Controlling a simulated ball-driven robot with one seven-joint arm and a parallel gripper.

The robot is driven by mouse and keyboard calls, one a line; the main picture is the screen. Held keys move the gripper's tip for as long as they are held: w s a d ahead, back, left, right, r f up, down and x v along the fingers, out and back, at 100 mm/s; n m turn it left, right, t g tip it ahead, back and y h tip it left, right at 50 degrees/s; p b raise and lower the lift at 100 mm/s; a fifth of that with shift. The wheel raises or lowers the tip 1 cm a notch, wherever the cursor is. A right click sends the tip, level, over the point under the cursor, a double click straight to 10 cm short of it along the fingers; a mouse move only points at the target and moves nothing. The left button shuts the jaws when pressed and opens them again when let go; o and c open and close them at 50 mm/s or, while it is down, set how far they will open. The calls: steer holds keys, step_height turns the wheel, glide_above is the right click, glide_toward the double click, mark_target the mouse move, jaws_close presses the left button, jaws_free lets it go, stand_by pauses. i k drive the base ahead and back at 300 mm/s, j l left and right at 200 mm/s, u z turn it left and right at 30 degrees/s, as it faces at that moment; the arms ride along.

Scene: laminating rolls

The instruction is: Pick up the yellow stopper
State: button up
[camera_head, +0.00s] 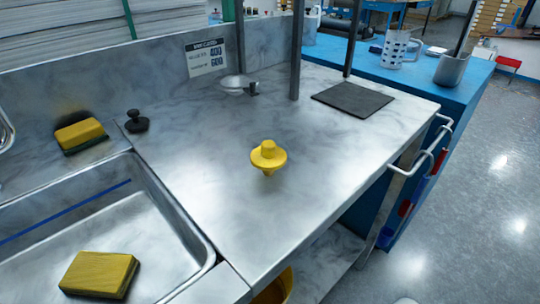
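The yellow stopper (268,157) is on the open middle of the metal worktop (210,190), to the right of the sink. It has a knob on top, a wide round flange and a narrower plug part below. It looks upright, and nothing touches it. My gripper is not in the frame.
A sink (185,225) holds a yellow sponge (98,275); another sponge (80,134) and a black stopper (137,122) sit behind. A dark mat (352,99) and grey posts (297,50) are farther back. The worktop around the yellow stopper is clear.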

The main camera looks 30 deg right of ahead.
mark_target(268, 158)
steer(key=u, duration=1.2)
steer(key=k+l+u, duration=0.1)
steer(key=l+u, duration=0.15)
steer(key=k+l+u, duration=0.2)
steer(key=l, duration=0.25)
steer(key=l+u, duration=0.25)
steer(key=k+l+u, duration=0.2)
steer(key=l, duration=0.2)
steer(key=k+l, duration=0.3)
steer(key=l, duration=0.15)
